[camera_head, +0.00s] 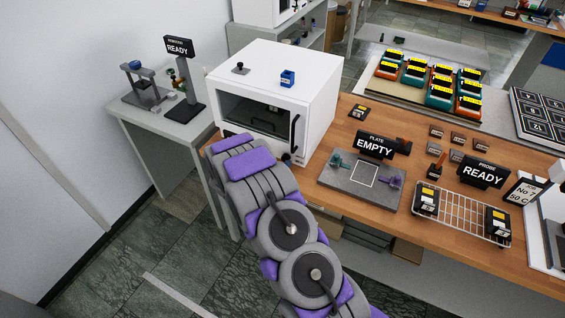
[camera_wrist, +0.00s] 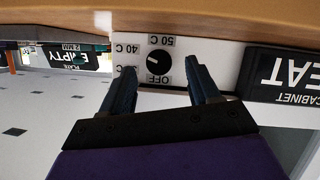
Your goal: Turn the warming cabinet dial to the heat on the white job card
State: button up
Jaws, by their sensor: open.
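The white warming cabinet (camera_head: 322,75) stands at the left end of the wooden bench, its dark-windowed door shut. The wrist view is upside down and shows the black round dial (camera_wrist: 159,64) on a white panel. Labels around it read OFF, 40 C and 50 C; another label is partly hidden by a finger. A small white mark shows on the dial's left side in that picture; its exact setting is hard to tell. My gripper (camera_wrist: 160,82) is open, its fingers on either side of the dial, apart from it.
A black cabinet heat sign (camera_wrist: 285,75) is beside the dial. The plate (camera_head: 362,182) with an EMPTY sign and a wire rack (camera_head: 462,215) are to the cabinet's right. A grey side table (camera_head: 160,120) stands at its left.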

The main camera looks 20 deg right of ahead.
aim_at(284, 159)
jog(key=shift+x, duration=1.7)
jog(key=shift+r, duration=0.1)
jog(key=shift+c, duration=0.3)
jog(key=c, duration=1)
